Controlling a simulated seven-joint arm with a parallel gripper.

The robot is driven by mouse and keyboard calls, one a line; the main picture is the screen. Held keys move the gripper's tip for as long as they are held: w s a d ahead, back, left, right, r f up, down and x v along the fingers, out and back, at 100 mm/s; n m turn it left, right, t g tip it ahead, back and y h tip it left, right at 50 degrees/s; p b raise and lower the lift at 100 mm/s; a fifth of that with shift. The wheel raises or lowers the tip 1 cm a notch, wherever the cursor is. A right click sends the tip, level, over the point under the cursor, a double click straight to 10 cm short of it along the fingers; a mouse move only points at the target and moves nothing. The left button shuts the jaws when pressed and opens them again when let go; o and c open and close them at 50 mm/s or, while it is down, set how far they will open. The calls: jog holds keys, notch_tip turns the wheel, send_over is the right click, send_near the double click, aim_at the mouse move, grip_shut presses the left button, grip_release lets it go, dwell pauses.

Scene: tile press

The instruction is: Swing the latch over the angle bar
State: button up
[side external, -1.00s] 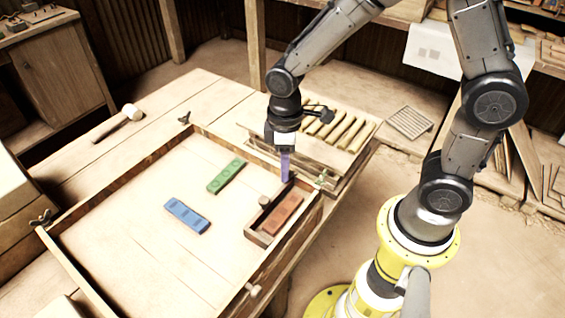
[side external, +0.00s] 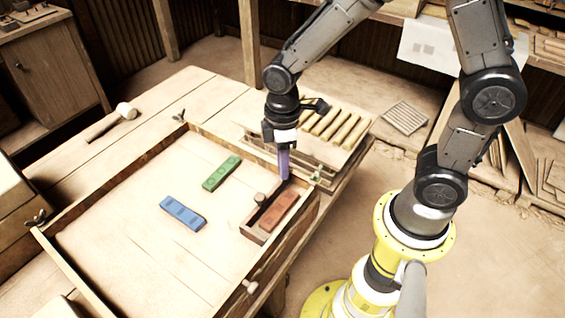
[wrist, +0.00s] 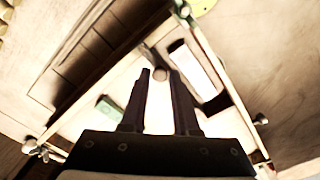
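My gripper (side external: 284,178) points down at the back right corner of a shallow wooden frame (side external: 155,145). In the wrist view, its two dark fingers (wrist: 159,75) are apart with nothing seen held between them. A dark angled bar (side external: 262,213) bounds a narrow compartment around a red tile (side external: 279,208). A small round wooden knob (side external: 259,198) stands beside this bar, left of my gripper. It also shows near the fingertips in the wrist view. A greenish wing-shaped piece (side external: 317,175) sits at the frame's corner. I cannot tell which piece is the latch; contact is unclear.
A green tile (side external: 221,173) and a blue tile (side external: 183,214) lie inside the frame, left of the compartment. Wing nuts (side external: 178,115) stand at other frame corners. A rack of several wooden strips (side external: 330,124) stands behind my gripper. A mallet (side external: 124,111) lies at the back left.

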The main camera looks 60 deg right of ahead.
jog(key=o, duration=0.3)
notch_tip(320, 180, up, 14)
jog(key=shift+f, duration=0.15)
dwell(0.4)
jog(key=s+d+r+m+t, duration=0.3)
jog(key=s+d+r, duration=0.1)
jog(key=s+r, duration=0.25)
jog(key=s+d+f+m+t, duration=0.2)
jog(key=s+f+m, duration=0.2)
jog(key=s+m, duration=0.2)
jog(key=shift+s+t, duration=0.3)
jog(key=shift+s, duration=0.15)
